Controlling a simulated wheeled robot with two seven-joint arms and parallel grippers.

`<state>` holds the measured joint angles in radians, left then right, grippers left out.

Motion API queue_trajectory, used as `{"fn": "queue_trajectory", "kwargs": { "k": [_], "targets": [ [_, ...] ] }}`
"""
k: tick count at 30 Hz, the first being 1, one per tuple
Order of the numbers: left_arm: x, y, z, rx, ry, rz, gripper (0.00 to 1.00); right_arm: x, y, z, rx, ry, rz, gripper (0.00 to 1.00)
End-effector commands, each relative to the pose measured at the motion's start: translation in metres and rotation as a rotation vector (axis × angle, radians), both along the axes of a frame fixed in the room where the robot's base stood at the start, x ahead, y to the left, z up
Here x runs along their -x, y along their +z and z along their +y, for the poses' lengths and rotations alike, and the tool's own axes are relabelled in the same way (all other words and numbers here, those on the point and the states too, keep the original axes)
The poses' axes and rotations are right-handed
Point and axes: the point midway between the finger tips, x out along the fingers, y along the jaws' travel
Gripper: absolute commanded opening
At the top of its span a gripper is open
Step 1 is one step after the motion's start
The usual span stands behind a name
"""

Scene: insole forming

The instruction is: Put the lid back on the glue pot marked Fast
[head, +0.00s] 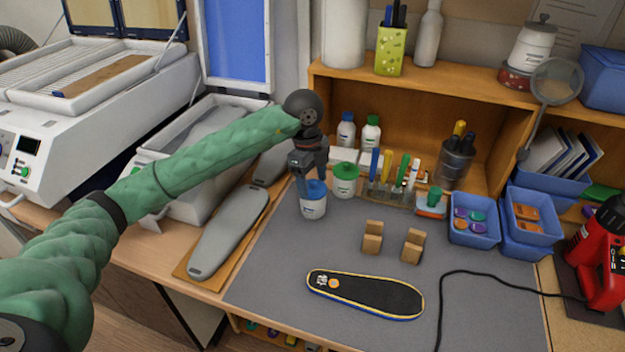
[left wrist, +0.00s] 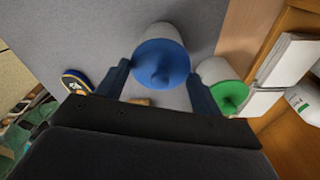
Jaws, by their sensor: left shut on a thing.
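A white glue pot (head: 313,210) stands on the grey mat, with a blue lid (head: 316,187) at its mouth. My left gripper (head: 309,178) is above this pot, its fingers shut on the blue lid. In the left wrist view the lid (left wrist: 162,64) lies between the two finger tips, over the white pot (left wrist: 164,32). I cannot tell whether the lid is fully seated. A second white pot (head: 344,187) with a green lid (head: 345,169) stands just right of it. The label writing is too small to read. My right gripper is not in view.
A rack of coloured pens (head: 395,182) and blue bins (head: 473,222) stand to the right. Two wooden blocks (head: 372,238) and a black insole (head: 365,294) lie on the mat (head: 275,270). Grey insole forms (head: 230,235) lie left. The mat's front left is clear.

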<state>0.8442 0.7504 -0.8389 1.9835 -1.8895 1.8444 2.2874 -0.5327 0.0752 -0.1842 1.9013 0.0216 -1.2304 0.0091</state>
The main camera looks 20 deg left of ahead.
Motion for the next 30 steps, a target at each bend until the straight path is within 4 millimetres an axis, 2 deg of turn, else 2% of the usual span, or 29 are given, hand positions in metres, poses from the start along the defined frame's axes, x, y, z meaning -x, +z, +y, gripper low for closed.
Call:
{"fn": "queue_trajectory", "kwargs": {
  "k": [8, 19, 30],
  "targets": [
    [0.000, 0.001, 0.000, 0.000, 0.000, 0.000, 0.45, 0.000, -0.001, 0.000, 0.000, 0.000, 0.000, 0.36],
    [0.000, 0.000, 0.000, 0.000, 0.000, 0.000, 0.45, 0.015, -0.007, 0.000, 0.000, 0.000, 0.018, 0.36],
    [0.000, 0.000, 0.000, 0.000, 0.000, 0.000, 0.45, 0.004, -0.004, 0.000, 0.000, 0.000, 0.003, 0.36]
  ]
}}
